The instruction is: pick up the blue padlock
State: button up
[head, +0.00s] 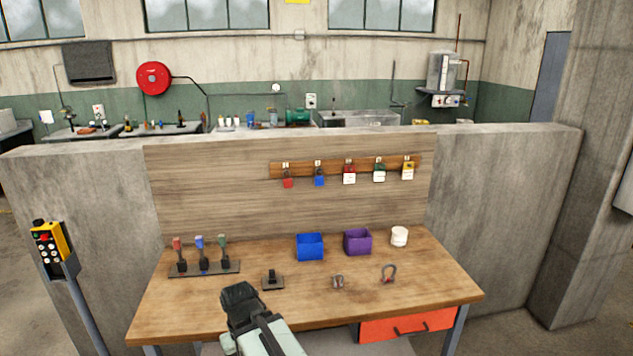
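The blue padlock (319,180) hangs on a wooden hook rail (334,171) on the plank backboard above the workbench.
A yellow control box (50,250) stands left. The bench's right front is clear.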

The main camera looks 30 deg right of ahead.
aim_at(319, 179)
jog(key=u, duration=0.05)
jog(key=i, duration=1)
jog(key=z, duration=0.05)
